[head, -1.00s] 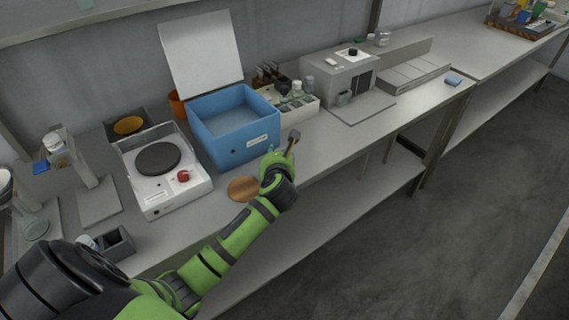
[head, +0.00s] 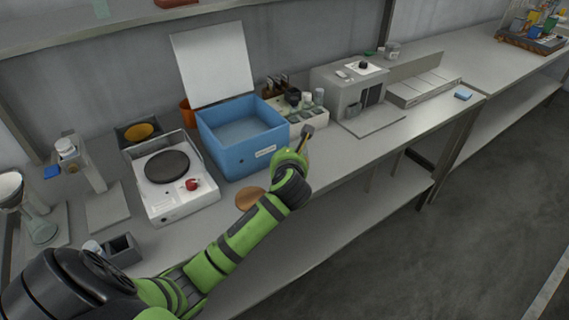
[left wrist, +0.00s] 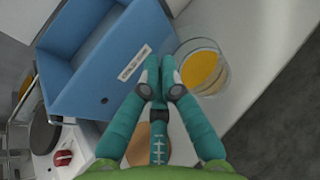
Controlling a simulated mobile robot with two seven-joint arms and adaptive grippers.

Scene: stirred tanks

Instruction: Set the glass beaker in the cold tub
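The glass beaker (left wrist: 203,68) holds amber liquid and shows in the left wrist view just right of my fingertips. In the head view it is a small grey and brown shape (head: 307,132) at the tip of my left gripper (head: 293,155), mostly hidden by the hand. My left gripper's teal fingers (left wrist: 160,75) are closed together against the beaker's near side; the exact contact is hidden. The cold tub is the blue open box (head: 237,156) with its white lid (head: 213,68) raised behind. The gripper and beaker are to the right of its front corner. My right gripper is not in view.
Left of the tub stands a white hotplate (head: 178,202) with a red knob. A round brown mat (head: 249,198) lies in front of the tub. A bottle rack (head: 310,115) and a grey instrument (head: 345,92) stand to the right. The bench front there is clear.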

